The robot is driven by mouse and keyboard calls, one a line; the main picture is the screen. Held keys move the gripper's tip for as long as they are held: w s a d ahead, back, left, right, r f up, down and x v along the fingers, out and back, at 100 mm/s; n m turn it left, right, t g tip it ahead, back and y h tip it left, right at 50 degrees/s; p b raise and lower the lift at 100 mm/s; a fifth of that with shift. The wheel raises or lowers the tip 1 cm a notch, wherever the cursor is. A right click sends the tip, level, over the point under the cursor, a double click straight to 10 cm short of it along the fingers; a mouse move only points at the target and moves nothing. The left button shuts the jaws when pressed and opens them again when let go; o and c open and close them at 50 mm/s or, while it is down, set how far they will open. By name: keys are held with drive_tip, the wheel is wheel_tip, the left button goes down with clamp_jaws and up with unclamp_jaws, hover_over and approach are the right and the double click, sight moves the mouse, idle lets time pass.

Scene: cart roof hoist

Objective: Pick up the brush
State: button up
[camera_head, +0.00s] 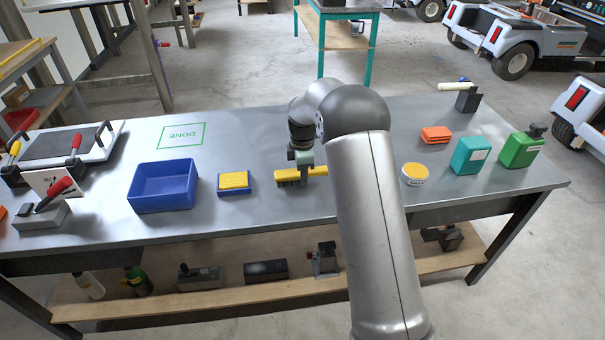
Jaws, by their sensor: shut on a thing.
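The brush (316,171) has a yellow back and dark bristles. It is near the middle of the grey metal workbench (270,212), just left of my arm. My gripper (303,168) points down and is shut on the brush. Part of the gripper and the brush's right end are close to my arm link. I cannot tell whether the bristles touch the bench top.
Left of the brush are a yellow sponge in a blue tray (234,182) and an empty blue bin (163,186). A green DONE outline (181,135) lies behind them. Right of my arm stand a round tin (414,174), an orange block (435,135), and teal (470,155) and green (520,150) containers.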

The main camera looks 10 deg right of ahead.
drive_tip(key=shift+r, duration=0.6)
drive_tip(key=s+a+r+b, duration=0.1)
drive_tip(key=s+a+r, duration=0.7)
drive_tip(key=a+r, duration=0.3)
drive_tip(key=shift+a+r, duration=0.25)
drive_tip(key=shift+r, duration=0.15)
drive_tip(key=shift+o, duration=0.7)
